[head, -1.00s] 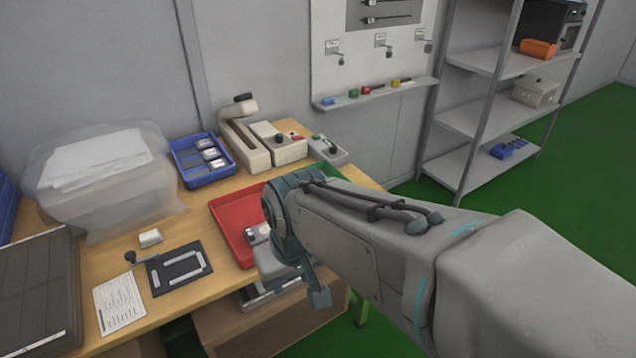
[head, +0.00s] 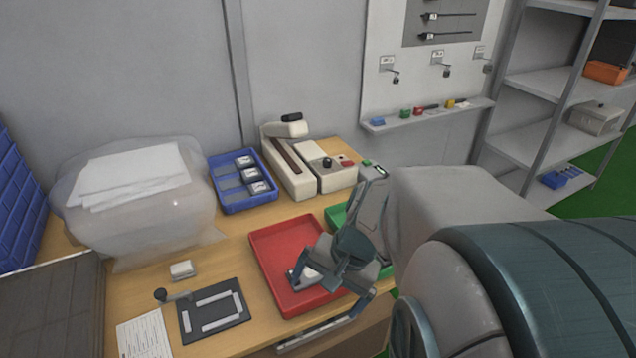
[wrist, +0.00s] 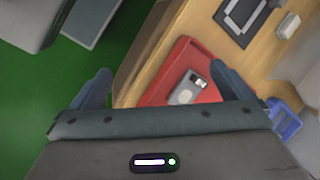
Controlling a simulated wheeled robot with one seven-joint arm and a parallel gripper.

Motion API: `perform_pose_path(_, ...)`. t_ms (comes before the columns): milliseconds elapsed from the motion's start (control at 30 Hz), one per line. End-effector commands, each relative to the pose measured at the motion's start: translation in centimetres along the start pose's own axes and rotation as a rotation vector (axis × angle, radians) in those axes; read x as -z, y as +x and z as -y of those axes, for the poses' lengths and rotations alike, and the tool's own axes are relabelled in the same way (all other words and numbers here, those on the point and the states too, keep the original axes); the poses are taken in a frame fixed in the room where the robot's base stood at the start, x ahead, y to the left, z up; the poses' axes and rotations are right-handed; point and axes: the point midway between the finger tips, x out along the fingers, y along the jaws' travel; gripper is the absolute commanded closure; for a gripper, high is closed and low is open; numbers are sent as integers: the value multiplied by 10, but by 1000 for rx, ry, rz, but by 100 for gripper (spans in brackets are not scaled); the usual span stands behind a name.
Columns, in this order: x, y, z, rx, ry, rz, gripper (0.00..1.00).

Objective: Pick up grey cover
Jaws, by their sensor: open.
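A small grey piece with a dark end lies in the red tray; in the wrist view it shows whole (wrist: 186,92), and in the head view it is partly hidden by my gripper (head: 303,277). I cannot tell for sure that it is the grey cover. The red tray (head: 272,248) lies on the wooden bench. My gripper (head: 324,294) is over the tray's right part, fingers apart and empty. In the wrist view the grey piece shows between the open fingers (wrist: 163,86), nearer the right one, and apart from both.
A blue tray (head: 217,184) with several small parts stands behind. A green tray (head: 336,217) adjoins the red tray at right, partly behind my arm. A pale block (head: 182,270) and a dark fixture plate (head: 213,331) lie at left. A cream sealer-like device (head: 292,172) stands at the back.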

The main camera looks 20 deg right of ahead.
Motion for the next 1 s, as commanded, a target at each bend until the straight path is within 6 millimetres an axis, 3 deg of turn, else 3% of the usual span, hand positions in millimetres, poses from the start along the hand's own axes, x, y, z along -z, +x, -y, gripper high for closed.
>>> perform_pose_path(200,33,14,-15,178,455,76,0)
perform_pose_path(467,82,15,-42,445,978,142,0)
perform_pose_path(800,150,-3,-114,878,1607,197,0)
perform_pose_path(1000,172,-16,-156,1082,1831,212,0)
